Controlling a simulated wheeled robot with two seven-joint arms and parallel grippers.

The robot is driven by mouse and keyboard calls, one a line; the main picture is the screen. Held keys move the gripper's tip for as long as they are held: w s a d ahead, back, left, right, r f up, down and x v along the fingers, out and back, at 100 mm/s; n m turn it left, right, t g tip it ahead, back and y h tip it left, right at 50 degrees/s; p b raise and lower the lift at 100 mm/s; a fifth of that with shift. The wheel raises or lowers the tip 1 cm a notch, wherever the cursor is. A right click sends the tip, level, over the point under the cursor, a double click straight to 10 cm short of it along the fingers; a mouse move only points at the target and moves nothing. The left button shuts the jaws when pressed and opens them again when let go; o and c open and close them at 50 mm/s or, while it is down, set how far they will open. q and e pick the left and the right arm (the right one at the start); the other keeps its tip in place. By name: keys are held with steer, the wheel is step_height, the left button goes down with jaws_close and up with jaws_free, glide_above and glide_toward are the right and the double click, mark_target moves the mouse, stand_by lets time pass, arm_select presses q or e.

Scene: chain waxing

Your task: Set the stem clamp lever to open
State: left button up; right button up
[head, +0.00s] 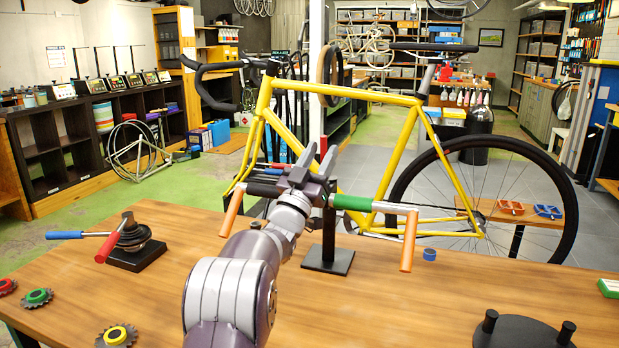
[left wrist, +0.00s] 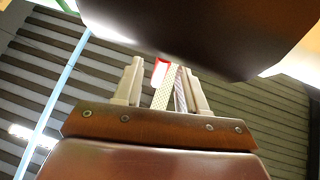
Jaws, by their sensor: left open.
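A black stand with a square base (head: 328,262) and upright post (head: 329,230) is on the wooden table. It has side arms with a green sleeve (head: 352,203) and orange handles (head: 408,240). A small red-tipped piece (head: 323,146), perhaps the clamp lever, shows at the top of the stand by my left gripper (head: 319,163), which is open. In the left wrist view, a red piece (left wrist: 159,72) shows between the fingers; I cannot tell whether they touch it. A dark shape hides much of that view. My right gripper is not in view.
A second black fixture (head: 137,258) with blue and red handles stands at the left on the table (head: 420,310). Several colored cogs (head: 37,298) lie at the front left. A yellow bicycle (head: 400,160) stands behind. A black round piece (head: 520,335) is front right.

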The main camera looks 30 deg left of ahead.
arm_select(q)
steer(key=v, duration=1)
steer(key=shift+s+f, duration=0.25)
steer(key=shift+s, duration=0.05)
steer(key=shift+d, duration=0.1)
